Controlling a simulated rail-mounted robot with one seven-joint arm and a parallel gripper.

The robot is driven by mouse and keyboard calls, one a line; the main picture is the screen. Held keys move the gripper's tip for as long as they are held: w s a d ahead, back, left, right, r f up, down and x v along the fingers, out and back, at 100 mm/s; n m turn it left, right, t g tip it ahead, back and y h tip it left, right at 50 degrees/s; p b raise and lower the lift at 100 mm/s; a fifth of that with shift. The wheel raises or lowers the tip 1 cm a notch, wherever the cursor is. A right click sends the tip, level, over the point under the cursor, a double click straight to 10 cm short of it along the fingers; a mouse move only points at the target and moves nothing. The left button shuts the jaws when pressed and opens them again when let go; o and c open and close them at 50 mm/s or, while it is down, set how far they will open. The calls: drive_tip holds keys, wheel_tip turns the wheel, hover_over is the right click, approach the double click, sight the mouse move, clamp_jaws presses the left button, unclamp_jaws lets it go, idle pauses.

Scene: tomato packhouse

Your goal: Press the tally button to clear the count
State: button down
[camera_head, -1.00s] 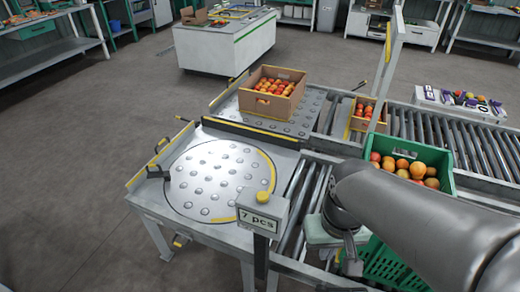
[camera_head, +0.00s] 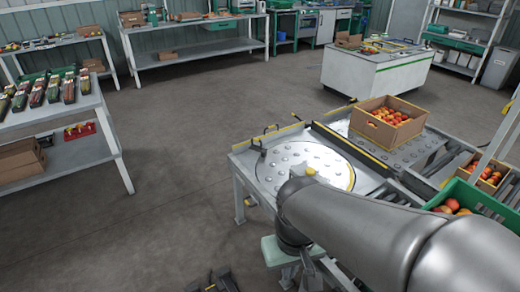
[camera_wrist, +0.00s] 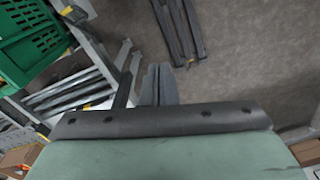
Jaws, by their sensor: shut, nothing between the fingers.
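The tally button (camera_head: 311,171) is a small yellow cap in the head view, just above my arm at the near edge of the round ball-studded turntable. My arm hides the counter box under it. My gripper (camera_wrist: 158,72) points downward, its two grey fingers together and empty in the wrist view. In the head view its pale green body shows below my arm's wrist, to the left of and lower in the picture than the button; the fingertips are not clear there. I cannot make out the button for certain in the wrist view.
The turntable (camera_head: 287,162) is empty. A cardboard box of tomatoes (camera_head: 370,121) stands behind it to the right. A green crate (camera_head: 493,206) sits at the right; a green crate (camera_wrist: 28,38) also shows in the wrist view. Open floor lies left.

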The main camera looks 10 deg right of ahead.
drive_tip(key=shift+w, duration=0.15)
drive_tip(key=shift+w, duration=0.1)
wheel_tip(320, 180, up, 11)
drive_tip(key=m+t+h, duration=0.3)
drive_tip(key=t+h, duration=0.1)
drive_tip(key=h, duration=0.4)
hover_over(308, 172)
drive_tip(key=shift+p, duration=0.45)
wheel_tip(308, 172, down, 8)
drive_tip(key=b, duration=0.5)
drive_tip(key=shift+r, duration=0.1)
drive_tip(key=shift+f+b, duration=0.5)
drive_tip(key=shift+b, duration=0.35)
drive_tip(key=shift+f, duration=0.1)
